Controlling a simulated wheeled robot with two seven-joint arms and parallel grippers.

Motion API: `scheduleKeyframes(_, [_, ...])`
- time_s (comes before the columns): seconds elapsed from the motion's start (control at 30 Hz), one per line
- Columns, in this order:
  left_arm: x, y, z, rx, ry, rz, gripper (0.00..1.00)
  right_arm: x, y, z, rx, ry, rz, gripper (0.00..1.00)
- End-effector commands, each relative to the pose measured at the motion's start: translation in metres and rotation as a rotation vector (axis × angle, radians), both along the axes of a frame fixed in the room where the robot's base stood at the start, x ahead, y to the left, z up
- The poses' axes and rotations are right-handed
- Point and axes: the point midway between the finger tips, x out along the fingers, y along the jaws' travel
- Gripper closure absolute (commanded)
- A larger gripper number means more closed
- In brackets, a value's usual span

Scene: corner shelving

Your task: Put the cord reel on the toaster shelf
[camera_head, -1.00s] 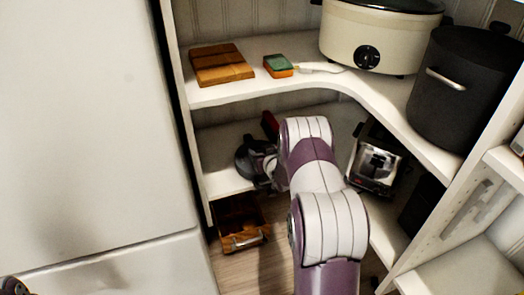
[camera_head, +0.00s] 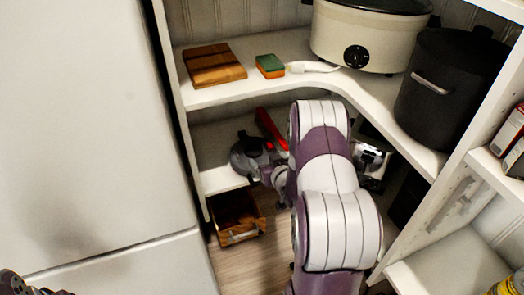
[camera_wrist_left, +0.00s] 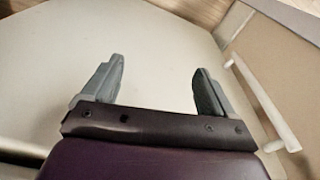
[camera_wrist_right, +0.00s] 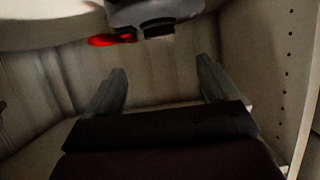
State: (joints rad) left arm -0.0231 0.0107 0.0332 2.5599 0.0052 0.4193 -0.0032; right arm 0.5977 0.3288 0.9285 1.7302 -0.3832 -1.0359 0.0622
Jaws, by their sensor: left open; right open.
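A grey rounded thing with dark parts, which looks like the cord reel (camera_head: 243,158), lies on the lower shelf at the left. It also shows at the top of the right wrist view (camera_wrist_right: 155,12). My right gripper (camera_wrist_right: 160,75) is open and empty, with the reel beyond its fingers. In the head view the right gripper is small and partly hidden by my arm, close beside the reel. The toaster (camera_head: 370,160) stands on the lower shelf at the right, partly covered by my arm. My left gripper (camera_wrist_left: 157,68) is open and empty before a pale surface.
A long red thing (camera_head: 271,128) lies beside the reel. A wooden drawer or box (camera_head: 236,222) sits below the shelf edge. The upper shelf (camera_head: 285,87) holds a wooden block, a sponge, a slow cooker and a black pot. A white panel (camera_head: 90,120) fills the left.

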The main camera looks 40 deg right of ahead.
Motion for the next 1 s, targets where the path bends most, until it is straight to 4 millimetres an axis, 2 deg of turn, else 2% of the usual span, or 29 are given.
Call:
scheduleKeyframes(0.07, [0.000, 0.000, 0.002, 0.000, 0.000, 0.000, 0.13, -0.003, 0.005, 0.004, 0.000, 0.020, 0.005, 0.13])
scheduleKeyframes(0.13, [0.000, 0.000, 0.002, 0.000, 0.000, 0.000, 0.13, -0.001, 0.023, 0.011, 0.005, 0.107, 0.027, 0.13])
scheduleKeyframes(0.17, [0.000, 0.000, 0.002, 0.000, 0.000, 0.000, 0.13, -0.001, 0.036, 0.015, 0.009, 0.169, 0.040, 0.13])
scheduleKeyframes(0.23, [0.000, 0.000, 0.002, 0.000, 0.000, 0.000, 0.13, -0.014, 0.076, 0.028, 0.027, 0.357, 0.077, 0.13])
scheduleKeyframes(0.27, [0.000, 0.000, 0.002, 0.000, 0.000, 0.000, 0.13, -0.025, 0.096, 0.033, 0.036, 0.443, 0.095, 0.13])
scheduleKeyframes(0.3, [0.000, 0.000, 0.002, 0.000, 0.000, 0.000, 0.13, -0.046, 0.121, 0.041, 0.049, 0.557, 0.120, 0.13])
scheduleKeyframes(0.37, [0.000, 0.000, 0.001, 0.000, 0.000, 0.000, 0.13, -0.084, 0.156, 0.051, 0.071, 0.716, 0.156, 0.13])
scheduleKeyframes(0.4, [0.000, 0.000, 0.001, 0.000, 0.001, 0.000, 0.13, -0.109, 0.174, 0.058, 0.084, 0.808, 0.178, 0.13])
scheduleKeyframes(0.5, [0.000, 0.000, 0.001, 0.000, 0.000, 0.000, 0.13, -0.162, 0.204, 0.069, 0.107, 0.977, 0.224, 0.13])
scheduleKeyframes(0.57, [0.000, 0.000, 0.001, 0.000, 0.000, 0.000, 0.13, -0.179, 0.212, 0.072, 0.114, 1.030, 0.238, 0.13])
scheduleKeyframes(0.63, [0.000, 0.000, 0.001, 0.000, 0.000, 0.000, 0.13, -0.188, 0.215, 0.074, 0.119, 1.057, 0.243, 0.13])
scheduleKeyframes(0.87, [0.000, 0.000, 0.003, 0.000, 0.000, 0.000, 0.13, -0.188, 0.214, 0.075, 0.120, 1.059, 0.241, 0.13])
scheduleKeyframes(0.97, [0.000, 0.000, 0.019, 0.000, 0.001, 0.000, 0.13, -0.187, 0.214, 0.091, 0.120, 1.058, 0.241, 0.13])
scheduleKeyframes(1.0, [0.000, 0.000, 0.031, 0.000, 0.001, 0.000, 0.13, -0.187, 0.214, 0.102, 0.120, 1.058, 0.241, 0.13])
